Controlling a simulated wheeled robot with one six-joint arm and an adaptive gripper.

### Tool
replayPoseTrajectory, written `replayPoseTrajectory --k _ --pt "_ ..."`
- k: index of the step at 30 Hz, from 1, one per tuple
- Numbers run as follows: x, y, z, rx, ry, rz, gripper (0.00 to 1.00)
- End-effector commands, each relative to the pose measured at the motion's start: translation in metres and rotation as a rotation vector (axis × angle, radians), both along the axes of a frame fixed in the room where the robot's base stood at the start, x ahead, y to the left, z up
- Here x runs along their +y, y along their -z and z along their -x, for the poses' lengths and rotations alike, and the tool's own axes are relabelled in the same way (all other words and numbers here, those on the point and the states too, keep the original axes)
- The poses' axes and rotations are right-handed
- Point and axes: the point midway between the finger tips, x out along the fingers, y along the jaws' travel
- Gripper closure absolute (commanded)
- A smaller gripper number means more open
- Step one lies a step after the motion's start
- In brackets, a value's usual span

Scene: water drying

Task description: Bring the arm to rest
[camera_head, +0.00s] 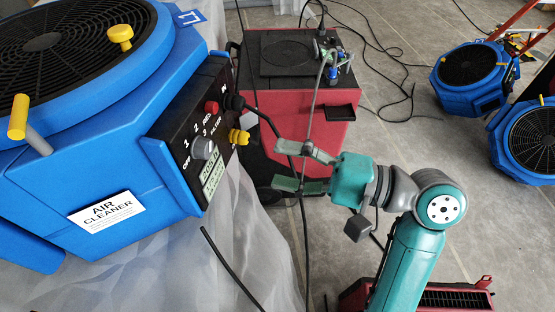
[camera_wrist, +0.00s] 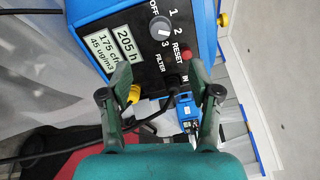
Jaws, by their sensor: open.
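My gripper (camera_head: 277,165) is at the end of my teal arm (camera_head: 410,255), in the middle of the head view. Its two fingers are spread apart and point left toward the control panel of the blue air cleaner (camera_head: 130,170). Nothing shows between the fingertips. In the wrist view my gripper (camera_wrist: 158,78) is open in front of the panel, which carries a grey knob (camera_wrist: 160,28) and a red button (camera_wrist: 186,54). A black plug with a cable sits in the panel's IN socket (camera_wrist: 172,80).
A red machine (camera_head: 300,115) stands behind the gripper, with cables running across it. Blue fans (camera_head: 470,70) stand at the right on the grey floor. A red unit (camera_head: 450,298) is at the lower right. Translucent sheeting (camera_head: 245,235) hangs under the air cleaner. Floor between machines is partly clear.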

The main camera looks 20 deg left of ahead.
Motion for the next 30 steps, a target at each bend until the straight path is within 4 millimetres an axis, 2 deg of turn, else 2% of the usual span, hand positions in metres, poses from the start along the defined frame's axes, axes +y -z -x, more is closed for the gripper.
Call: replayPoseTrajectory --k 13,17,23,30 --pt "0.000 0.000 0.000 0.000 0.001 0.000 0.38" --pt "-0.001 0.008 -0.003 0.005 0.033 -0.005 0.38" --pt "-0.009 0.050 -0.018 0.012 0.213 -0.012 0.38" --pt "-0.035 0.116 -0.031 -0.025 0.487 0.033 0.38"
